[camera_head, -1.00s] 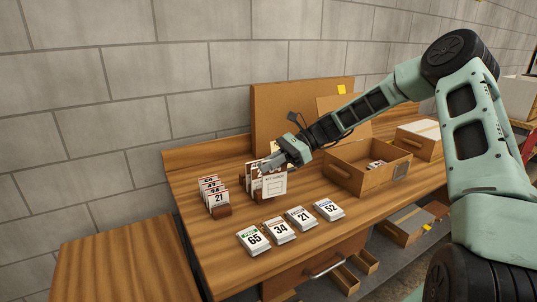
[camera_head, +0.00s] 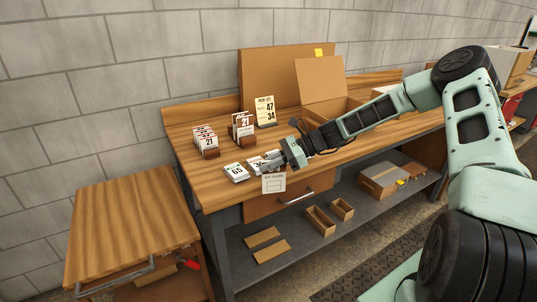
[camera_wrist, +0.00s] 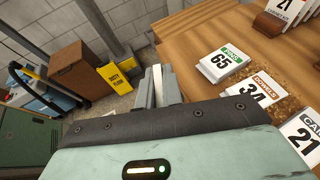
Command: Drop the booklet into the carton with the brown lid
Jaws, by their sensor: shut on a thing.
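My gripper (camera_head: 288,160) is shut on a thin white booklet (camera_head: 274,183), which hangs upright below the fingers near the table's front edge in the head view. In the wrist view the fingers (camera_wrist: 158,88) show with a thin white edge of the booklet (camera_wrist: 158,84) between them. On the table, an open carton (camera_head: 325,118) has a raised brown flap (camera_head: 320,82); my arm hides part of it. On the lower shelf, a box with a greyish top (camera_head: 380,182) stands beside a brown-topped one (camera_head: 410,174). I cannot tell for sure which carton has the brown lid.
Numbered cards stand in holders (camera_head: 207,142) (camera_head: 243,127), and a tall card (camera_head: 265,111) stands behind. A numbered pack (camera_head: 236,172) lies near the front edge. Small open trays (camera_head: 320,220) are on the lower shelf. A wooden side table (camera_head: 125,220) stands left.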

